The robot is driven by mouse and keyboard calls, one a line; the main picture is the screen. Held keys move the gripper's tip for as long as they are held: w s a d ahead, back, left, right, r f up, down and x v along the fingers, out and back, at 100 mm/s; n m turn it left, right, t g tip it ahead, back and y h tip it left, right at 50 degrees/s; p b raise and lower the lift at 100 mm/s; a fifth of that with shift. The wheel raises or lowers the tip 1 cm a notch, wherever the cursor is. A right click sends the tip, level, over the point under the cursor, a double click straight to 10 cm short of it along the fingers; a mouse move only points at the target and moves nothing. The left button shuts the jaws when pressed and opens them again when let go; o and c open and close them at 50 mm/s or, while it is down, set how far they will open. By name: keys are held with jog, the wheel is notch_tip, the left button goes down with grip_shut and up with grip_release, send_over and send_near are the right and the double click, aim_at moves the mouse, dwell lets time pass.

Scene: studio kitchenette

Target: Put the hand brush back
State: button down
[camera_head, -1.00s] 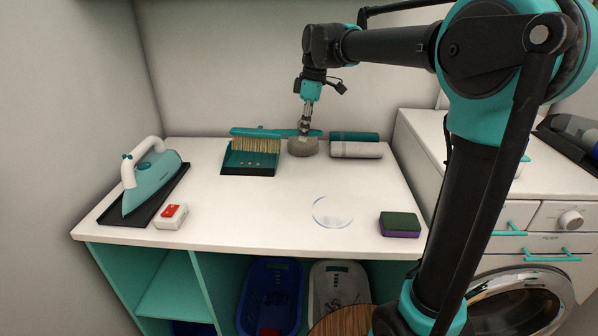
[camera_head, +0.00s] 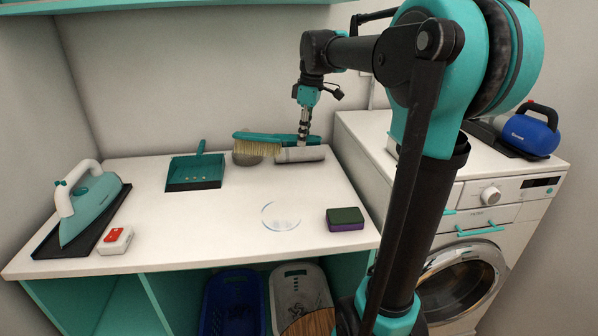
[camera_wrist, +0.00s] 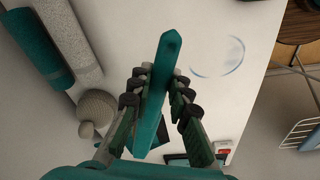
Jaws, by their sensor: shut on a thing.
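The hand brush (camera_head: 258,138), teal with pale bristles, is held level by its handle above the back of the white counter. My gripper (camera_head: 303,141) is shut on the handle at the brush's right end. In the wrist view the teal handle of the brush (camera_wrist: 163,58) runs between the fingers of my gripper (camera_wrist: 161,82). The teal dustpan (camera_head: 196,176) lies on the counter left of the brush, its handle toward the wall. The brush hangs apart from the dustpan, in front of a grey round object and rolled cloths, partly hiding them.
A grey round object (camera_wrist: 97,106) and rolled cloths (camera_head: 300,155) lie at the back. An iron (camera_head: 88,205) on a black tray, a red-and-white box (camera_head: 115,241), a clear round outline (camera_head: 281,215) and a sponge (camera_head: 345,219) occupy the front. The counter's middle is clear.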

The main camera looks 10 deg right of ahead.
notch_tip(320, 180, down, 12)
jog(key=shift+r, duration=0.2)
jog(key=shift+f, duration=0.6)
jog(key=c, duration=1.5)
grip_release()
jog(key=shift+o, duration=0.3)
jog(key=r, duration=0.4)
jog(key=d+r, duration=0.1)
jog(key=r, duration=0.8)
jog(key=shift+s+d, duration=0.2)
jog(key=shift+s, duration=0.1)
